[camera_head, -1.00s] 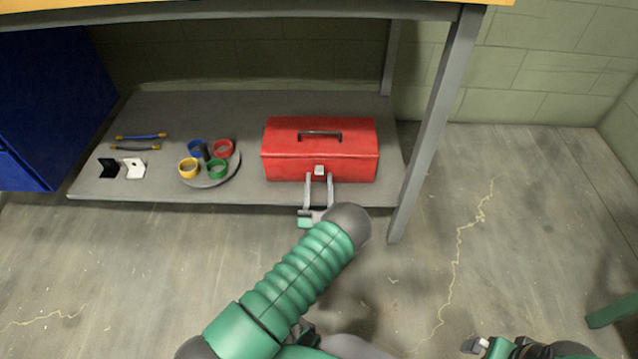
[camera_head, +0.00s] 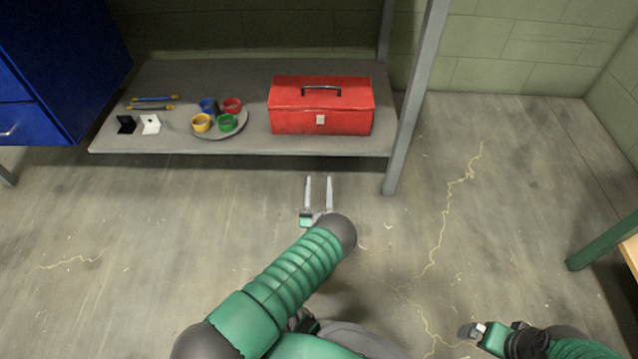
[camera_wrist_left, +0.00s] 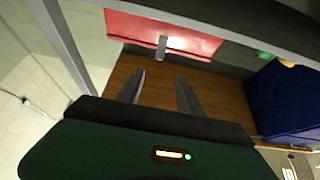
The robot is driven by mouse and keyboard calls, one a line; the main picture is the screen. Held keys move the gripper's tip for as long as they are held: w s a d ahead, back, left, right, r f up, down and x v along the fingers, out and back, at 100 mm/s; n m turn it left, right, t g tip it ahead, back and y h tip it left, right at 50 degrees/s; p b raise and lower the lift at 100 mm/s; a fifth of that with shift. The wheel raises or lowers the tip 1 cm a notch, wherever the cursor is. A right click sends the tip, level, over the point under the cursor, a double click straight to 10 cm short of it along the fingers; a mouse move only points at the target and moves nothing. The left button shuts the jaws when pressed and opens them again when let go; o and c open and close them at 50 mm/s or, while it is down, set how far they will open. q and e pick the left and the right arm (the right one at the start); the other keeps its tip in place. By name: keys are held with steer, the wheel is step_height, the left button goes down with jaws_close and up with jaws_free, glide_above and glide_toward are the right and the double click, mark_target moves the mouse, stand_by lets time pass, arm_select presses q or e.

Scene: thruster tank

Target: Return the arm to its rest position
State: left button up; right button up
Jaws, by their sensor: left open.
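My left arm reaches in from the bottom of the head view, with green ribbed segments. My left gripper (camera_head: 319,179) is open and empty, its two grey fingers apart, in front of the shelf's front edge. It also shows in the left wrist view (camera_wrist_left: 160,77), with nothing between the fingers. The closed red toolbox (camera_head: 321,112) stands on the lower shelf (camera_head: 250,75), beyond the fingertips and apart from them. Its front and latch also show in the left wrist view (camera_wrist_left: 195,35). My right gripper (camera_head: 470,331) is at the lower right; its jaws are unclear.
A round tray (camera_head: 240,131) with several coloured cups sits left of the toolbox. Black and white brackets (camera_head: 150,124) and two rods (camera_head: 152,107) lie farther left. A grey table leg (camera_head: 412,110) stands right of the toolbox. A blue cabinet (camera_head: 65,60) is at left. Floor before the shelf is clear.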

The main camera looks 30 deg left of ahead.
arm_select(q)
steer(key=w+r+g+h+p, duration=0.4)
steer(key=w+r+g+p, duration=0.2)
steer(key=w+r+p, duration=0.45)
steer(key=s+d+r+g+h+p, duration=0.3)
steer(key=s+d+r+h, duration=0.15)
steer(key=d+r, duration=0.35)
steer(key=s+d+r+m+g+h+p, duration=0.1)
steer(key=s+d+r+m+g+p, duration=0.3)
steer(key=s, duration=0.6)
steer(key=s+r+g+h+p, duration=0.1)
steer(key=s+r+g+p, duration=0.1)
steer(key=s+r, duration=0.55)
steer(key=s+d+r+m+g+h+p, duration=0.2)
steer(key=s+d+r+g+p, duration=0.1)
steer(key=s, duration=0.8)
step_height(320, 180, up, 37)
steer(key=p, duration=3.6)
steer(key=shift+w+a+p, duration=0.2)
steer(key=shift+w+p, duration=0.05)
steer(key=shift+p, duration=0.05)
